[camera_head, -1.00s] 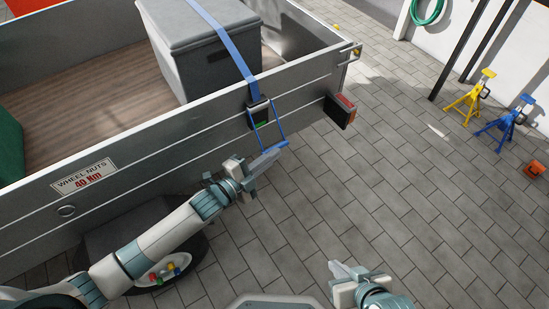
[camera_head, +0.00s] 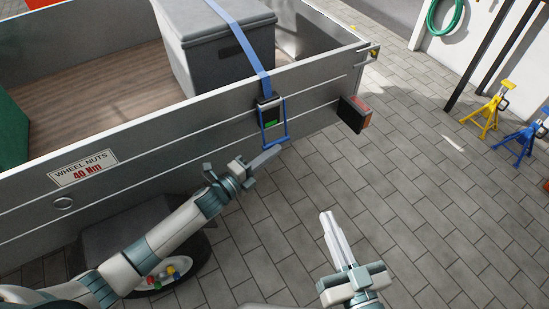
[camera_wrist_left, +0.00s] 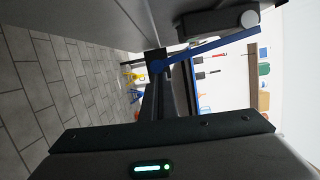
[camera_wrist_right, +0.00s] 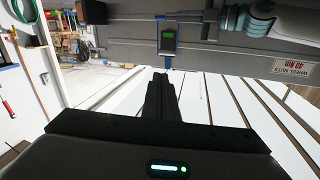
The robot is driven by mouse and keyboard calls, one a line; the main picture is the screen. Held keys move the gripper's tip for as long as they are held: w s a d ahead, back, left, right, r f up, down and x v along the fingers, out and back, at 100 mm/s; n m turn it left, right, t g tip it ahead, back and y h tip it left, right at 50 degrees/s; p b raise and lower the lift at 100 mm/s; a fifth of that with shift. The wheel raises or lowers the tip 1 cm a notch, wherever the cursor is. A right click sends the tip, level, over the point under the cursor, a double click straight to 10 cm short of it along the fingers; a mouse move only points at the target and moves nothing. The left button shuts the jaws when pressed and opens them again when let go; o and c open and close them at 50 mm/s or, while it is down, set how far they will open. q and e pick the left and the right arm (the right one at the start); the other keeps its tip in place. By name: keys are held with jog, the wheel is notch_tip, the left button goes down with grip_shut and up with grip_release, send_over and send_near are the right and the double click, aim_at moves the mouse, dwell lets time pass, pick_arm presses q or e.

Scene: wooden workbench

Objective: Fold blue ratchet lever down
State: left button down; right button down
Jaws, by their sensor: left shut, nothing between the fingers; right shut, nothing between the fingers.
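The ratchet (camera_head: 268,113), black with a green patch, is on the trailer's side wall, at the lower end of a blue strap (camera_head: 237,38). Its blue lever (camera_head: 285,122), a U-shaped frame, hangs out and down from it. In the left wrist view the lever's blue bar (camera_wrist_left: 205,48) crosses at the fingertips. My left gripper (camera_head: 272,154) is shut and empty, its tips just below the lever's lower bar; I cannot tell if they touch. My right gripper (camera_head: 326,222) is shut and empty, lower right of the lever and apart from it. The ratchet also shows in the right wrist view (camera_wrist_right: 167,40).
The trailer wall (camera_head: 160,143) runs along the left, with a grey box (camera_head: 220,50) inside. A tail light (camera_head: 355,114) juts out right of the ratchet.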

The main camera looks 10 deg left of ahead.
pick_arm(q)
jog(key=shift+w+a+f+m+b, duration=0.2)
jog(key=shift+w+a+m+b, duration=0.15)
jog(key=shift+w+m+b, duration=0.15)
pick_arm(e)
jog(key=shift+s+a+r+t+y, duration=0.1)
jog(key=shift+s+r+t+y, duration=0.1)
jog(key=shift+r+t, duration=0.4)
jog(key=shift+s+a+r+t+y, duration=0.15)
jog(key=shift+r+t, duration=0.1)
jog(key=shift+r, duration=0.65)
jog(key=shift+s+r+t+y, duration=0.2)
jog(key=shift+r+t, duration=0.25)
jog(key=shift+r, duration=0.3)
pick_arm(q)
jog(key=shift+s+d, duration=0.1)
